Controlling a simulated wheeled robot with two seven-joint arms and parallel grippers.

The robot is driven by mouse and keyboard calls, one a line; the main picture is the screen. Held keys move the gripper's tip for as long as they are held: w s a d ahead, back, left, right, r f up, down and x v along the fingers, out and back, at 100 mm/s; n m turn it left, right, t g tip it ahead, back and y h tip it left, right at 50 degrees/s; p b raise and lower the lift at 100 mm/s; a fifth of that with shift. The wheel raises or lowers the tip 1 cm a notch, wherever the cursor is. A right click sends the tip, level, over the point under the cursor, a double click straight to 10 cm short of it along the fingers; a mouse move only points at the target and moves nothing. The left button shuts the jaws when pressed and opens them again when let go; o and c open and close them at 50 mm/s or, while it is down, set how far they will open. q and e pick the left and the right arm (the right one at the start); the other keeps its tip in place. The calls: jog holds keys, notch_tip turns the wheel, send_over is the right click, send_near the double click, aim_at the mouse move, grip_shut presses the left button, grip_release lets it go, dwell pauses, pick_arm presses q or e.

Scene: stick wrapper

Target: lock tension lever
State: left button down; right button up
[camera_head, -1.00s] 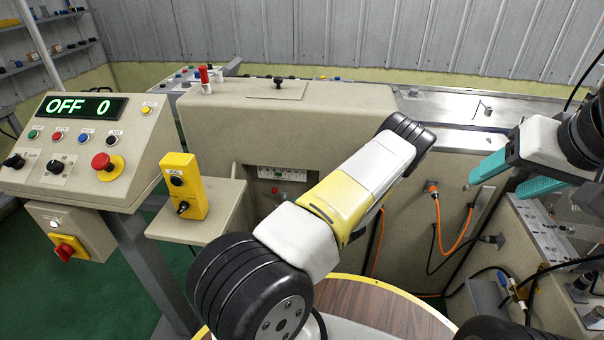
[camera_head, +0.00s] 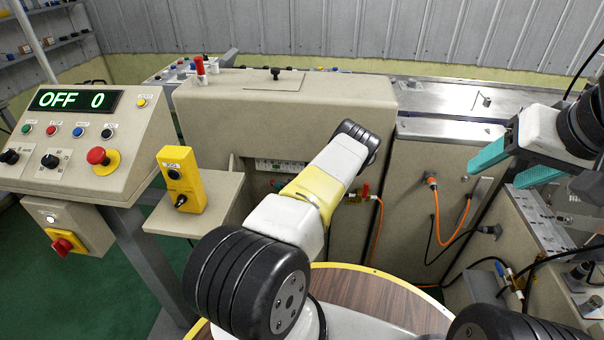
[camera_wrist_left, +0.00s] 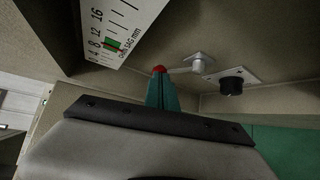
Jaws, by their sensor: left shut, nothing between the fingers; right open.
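In the left wrist view, the tension lever shows as a red knob (camera_wrist_left: 159,69) on a thin rod that runs right to a metal pivot (camera_wrist_left: 202,64) on the beige panel. My left gripper (camera_wrist_left: 162,88) is shut, with its teal fingers together and empty. Its tips are right at the red knob and overlap it in view; I cannot tell whether they touch. In the head view the left arm (camera_head: 300,205) reaches into the machine's front recess, and its fingers are hidden. My right gripper (camera_head: 493,176) is open and empty at the right.
A sag scale in mm (camera_wrist_left: 118,25) with a green band is left of the knob, and a black knob (camera_wrist_left: 232,84) is right of the pivot. In the head view, a yellow control box (camera_head: 181,180) stands on a shelf beside the recess. Hoses (camera_head: 435,205) hang at the right.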

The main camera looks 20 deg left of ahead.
pick_arm(q)
jog(key=shift+w+a+f, duration=0.1)
jog(key=shift+w+a, duration=0.05)
jog(key=shift+a, duration=0.1)
jog(key=shift+s+a+f+n+h, duration=0.1)
jog(key=shift+a+n+h, duration=0.15)
jog(key=shift+a, duration=0.2)
jog(key=shift+s+a+f+n+h, duration=0.1)
jog(key=shift+a+n+h, duration=0.05)
jog(key=shift+a+h, duration=0.25)
jog(key=shift+d, duration=0.1)
jog(key=shift+w+d+r, duration=0.1)
jog(key=shift+w+d, duration=0.05)
jog(key=shift+d, duration=0.6)
